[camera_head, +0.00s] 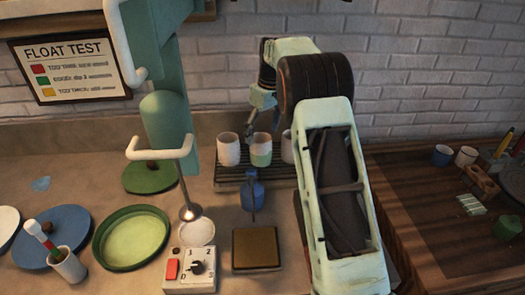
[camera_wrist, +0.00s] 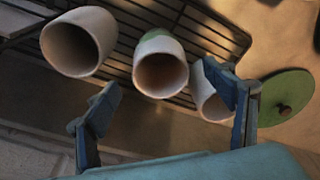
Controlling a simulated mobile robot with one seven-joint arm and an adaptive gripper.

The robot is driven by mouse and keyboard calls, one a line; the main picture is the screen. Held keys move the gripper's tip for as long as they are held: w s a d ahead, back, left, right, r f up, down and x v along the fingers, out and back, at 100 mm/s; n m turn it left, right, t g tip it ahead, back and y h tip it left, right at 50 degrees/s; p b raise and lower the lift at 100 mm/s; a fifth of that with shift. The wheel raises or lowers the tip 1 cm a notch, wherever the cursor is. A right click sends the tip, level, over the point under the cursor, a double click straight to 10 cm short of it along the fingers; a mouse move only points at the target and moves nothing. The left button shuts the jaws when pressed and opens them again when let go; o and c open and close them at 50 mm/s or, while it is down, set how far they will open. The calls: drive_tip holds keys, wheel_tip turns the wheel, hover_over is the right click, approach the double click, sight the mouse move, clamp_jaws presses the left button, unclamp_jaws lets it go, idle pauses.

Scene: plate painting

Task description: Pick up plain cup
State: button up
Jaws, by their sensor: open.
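Three cups stand on a dark wire rack (camera_head: 225,183). A plain white cup (camera_head: 228,149) is at the left, a white cup with a green lower part (camera_head: 261,152) is in the middle, and another white cup (camera_head: 287,148) is partly hidden by my arm. In the wrist view, the middle cup (camera_wrist: 160,70) lies ahead between the fingers, its green side just showing. A white cup (camera_wrist: 78,42) is at upper left; another (camera_wrist: 207,92) is partly behind the right finger. My gripper (camera_wrist: 165,95) is open and empty, close to the cups on their wall side.
A blue bottle-like object (camera_head: 252,190) stands in front of the rack. A control box (camera_head: 190,268), a green plate (camera_head: 130,238) and a green lidded disc (camera_head: 150,176) lie nearby. A teal post with a metal rod stands left of the rack. The brick wall is close behind.

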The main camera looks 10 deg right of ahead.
sight(259, 150)
drive_tip(key=f, duration=0.5)
drive_tip(key=w+a+f, duration=0.1)
drive_tip(key=f, duration=0.2)
drive_tip(key=shift+w+f, duration=0.1)
drive_tip(key=shift+f, duration=0.25)
drive_tip(key=c, duration=1.4)
drive_tip(key=shift+c, duration=0.3)
drive_tip(key=shift+r, duration=0.2)
